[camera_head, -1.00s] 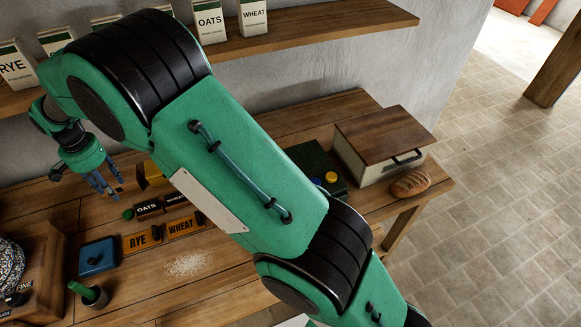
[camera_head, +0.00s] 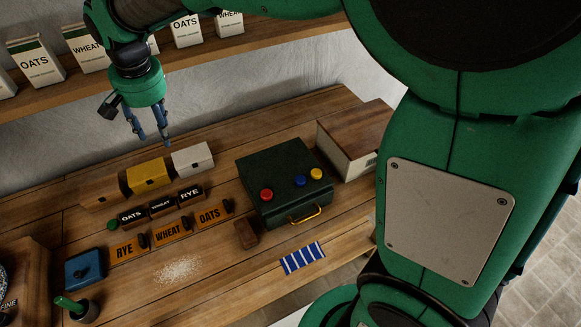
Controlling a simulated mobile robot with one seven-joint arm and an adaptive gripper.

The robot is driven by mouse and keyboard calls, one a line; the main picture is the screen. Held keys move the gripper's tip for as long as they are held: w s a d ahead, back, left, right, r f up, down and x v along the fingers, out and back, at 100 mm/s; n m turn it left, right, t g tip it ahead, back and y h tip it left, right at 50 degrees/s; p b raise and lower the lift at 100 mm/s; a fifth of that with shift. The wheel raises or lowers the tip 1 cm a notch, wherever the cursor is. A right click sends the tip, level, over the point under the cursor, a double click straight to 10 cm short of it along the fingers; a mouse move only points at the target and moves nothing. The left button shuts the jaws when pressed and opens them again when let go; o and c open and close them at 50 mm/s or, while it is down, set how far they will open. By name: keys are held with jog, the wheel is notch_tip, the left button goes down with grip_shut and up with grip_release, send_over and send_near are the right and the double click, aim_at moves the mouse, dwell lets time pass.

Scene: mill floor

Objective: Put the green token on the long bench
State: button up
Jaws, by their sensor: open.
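A small green round piece (camera_head: 112,224), which looks like the green token, sits at the left end of the row of dark label blocks. Whether it rests on the bench top itself or on something low is too small to tell. The long bench (camera_head: 225,293) is the wooden table along the wall. My gripper (camera_head: 156,141) hangs pointing down above the back of the bench, behind and to the right of the green piece. Its blue fingers are apart, with nothing between them.
A dark green box (camera_head: 275,180) carries red, blue and yellow round pieces. Small bins (camera_head: 148,174), label blocks (camera_head: 163,206), orange plates (camera_head: 170,233), a blue lidded box (camera_head: 85,269) and a bread box (camera_head: 345,150) stand around. A shelf (camera_head: 50,98) with cartons runs above. The front middle is mostly clear.

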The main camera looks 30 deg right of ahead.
jog(key=s+d+r+t, duration=0.1)
jog(key=s+d+r, duration=0.2)
jog(key=s+d, duration=0.45)
jog(key=s+d+r+t, duration=0.1)
jog(key=s+d+r, duration=0.2)
jog(key=s+d, duration=0.45)
jog(key=s+d+f, duration=0.1)
jog(key=s+d, duration=0.3)
jog(key=s, duration=0.3)
jog(key=s+d+f+n+t+h, duration=0.1)
jog(key=s+d+f, duration=0.1)
jog(key=s+d, duration=0.3)
jog(key=shift+s+f+n, duration=0.3)
jog(key=shift+s, duration=0.8)
